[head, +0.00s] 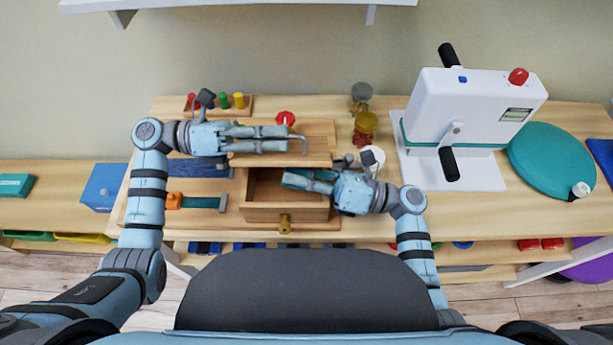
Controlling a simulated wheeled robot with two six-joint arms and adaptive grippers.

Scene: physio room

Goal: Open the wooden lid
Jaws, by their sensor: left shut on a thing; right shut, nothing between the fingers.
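The wooden lid (322,149) is a light board on top of a wooden box behind the open drawer. My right gripper (289,179) comes from the right, shut and empty, over the drawer's opening. The arms and fingers hide part of the lid and the drawer's inside.
A red knob (285,118) and a rack of coloured pegs (239,101) stand behind. An orange-handled tool (204,202) lies left of the drawer.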

